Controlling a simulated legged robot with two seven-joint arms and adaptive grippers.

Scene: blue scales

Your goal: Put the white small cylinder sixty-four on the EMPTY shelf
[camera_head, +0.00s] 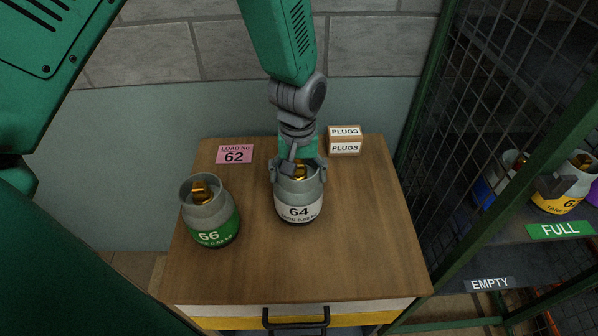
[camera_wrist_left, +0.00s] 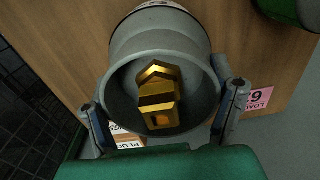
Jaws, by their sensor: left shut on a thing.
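The white small cylinder 64 (camera_head: 299,212) has a grey top with a brass valve and a white band. It is upright at the middle of the wooden cabinet top; I cannot tell whether it is slightly lifted. My left gripper (camera_head: 298,178) comes down from above, its fingers on both sides of the grey collar. In the left wrist view the gripper (camera_wrist_left: 163,118) has the collar of cylinder 64 (camera_wrist_left: 165,45) between its fingers, around the brass valve. The EMPTY shelf (camera_head: 455,268) is at the lower right, its label (camera_head: 489,284) on the front edge. My right gripper is not in view.
A green-banded cylinder 66 (camera_head: 210,215) stands left of cylinder 64. A pink load card (camera_head: 235,154) and PLUGS boxes (camera_head: 345,141) lie behind. The FULL shelf (camera_head: 500,229) holds a yellow-banded cylinder (camera_head: 562,202). A mesh cage wall with a green post (camera_head: 425,95) stands between cabinet and shelves.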

